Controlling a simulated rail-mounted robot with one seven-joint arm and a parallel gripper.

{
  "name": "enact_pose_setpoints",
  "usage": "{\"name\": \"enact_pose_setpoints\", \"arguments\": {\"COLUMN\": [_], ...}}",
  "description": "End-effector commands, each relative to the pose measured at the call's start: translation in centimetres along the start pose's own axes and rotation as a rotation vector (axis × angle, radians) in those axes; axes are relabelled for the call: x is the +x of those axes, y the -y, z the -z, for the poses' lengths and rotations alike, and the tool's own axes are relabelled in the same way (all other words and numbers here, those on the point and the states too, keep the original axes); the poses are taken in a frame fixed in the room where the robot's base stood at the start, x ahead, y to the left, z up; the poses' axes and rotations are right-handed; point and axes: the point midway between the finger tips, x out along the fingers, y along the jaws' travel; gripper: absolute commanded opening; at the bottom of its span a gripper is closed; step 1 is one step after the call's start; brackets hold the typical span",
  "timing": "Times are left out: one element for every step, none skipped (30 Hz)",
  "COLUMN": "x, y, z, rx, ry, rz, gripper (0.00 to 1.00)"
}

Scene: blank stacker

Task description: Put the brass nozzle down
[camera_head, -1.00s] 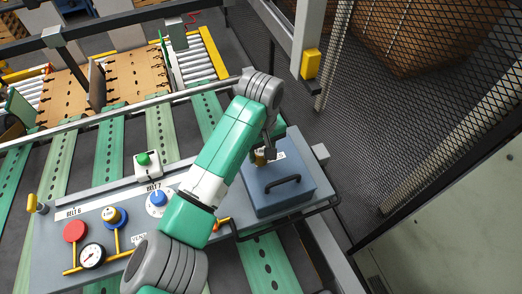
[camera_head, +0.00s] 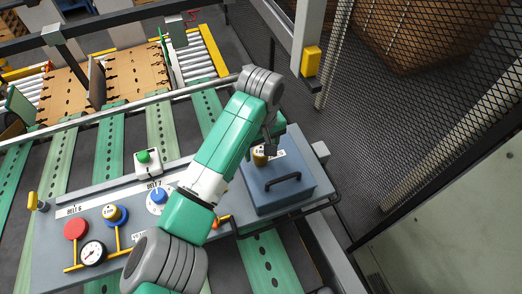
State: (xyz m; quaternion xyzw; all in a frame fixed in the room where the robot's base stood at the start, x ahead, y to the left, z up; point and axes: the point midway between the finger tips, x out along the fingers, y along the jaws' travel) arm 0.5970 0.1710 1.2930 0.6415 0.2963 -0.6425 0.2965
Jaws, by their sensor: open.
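The brass nozzle (camera_head: 260,156) stands on the lid of the blue-grey box (camera_head: 291,199), near its far left edge, beside a white label. My gripper (camera_head: 270,152) is just to the right of the nozzle, partly hidden by my own wrist. It is open, and the nozzle appears free of it.
The grey control panel (camera_head: 60,250) carries a red button (camera_head: 76,229), a gauge (camera_head: 92,254), a blue button (camera_head: 157,197) and a green button (camera_head: 145,157). A black handle (camera_head: 283,181) rises from the box lid. A mesh fence (camera_head: 440,90) stands at the right.

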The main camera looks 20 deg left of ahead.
Motion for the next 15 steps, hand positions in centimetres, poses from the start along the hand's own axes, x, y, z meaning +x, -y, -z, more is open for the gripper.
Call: {"name": "enact_pose_setpoints", "arguments": {"x": [-1.1, -1.9, -2.9, -3.7, -4.5, -5.5, -6.4, -7.2, -8.0, -8.5, -9.2, -9.8, -10.0, -10.2, -10.3], "y": [-0.1, -0.2, -0.2, -0.1, -0.1, -0.1, -0.1, -0.1, -0.1, -0.1, 0.0, 0.0, 0.0, 0.0, 0.0], "z": [0.0, 0.0, 0.0, 0.0, 0.1, 0.0, 0.0, 0.1, 0.1, 0.0, 0.1, 0.1, 0.1, 0.1, 0.0], "rx": [0.001, 0.002, 0.002, 0.002, 0.001, 0.001, 0.001, 0.001, 0.001, 0.001, 0.000, -0.001, -0.001, 0.000, 0.000], "ry": [-0.003, -0.004, -0.004, -0.004, -0.005, -0.004, -0.004, -0.004, -0.004, -0.003, -0.004, -0.003, -0.003, -0.002, -0.001], "rz": [-0.004, -0.004, -0.004, -0.003, -0.003, -0.003, -0.002, -0.001, -0.002, -0.001, 0.000, 0.000, 0.000, 0.001, 0.000], "gripper": [0.60, 0.60, 0.60, 0.60, 0.60, 0.60, 0.60, 0.60, 0.60, 0.60, 0.60, 0.60, 0.60, 0.60, 0.60]}}
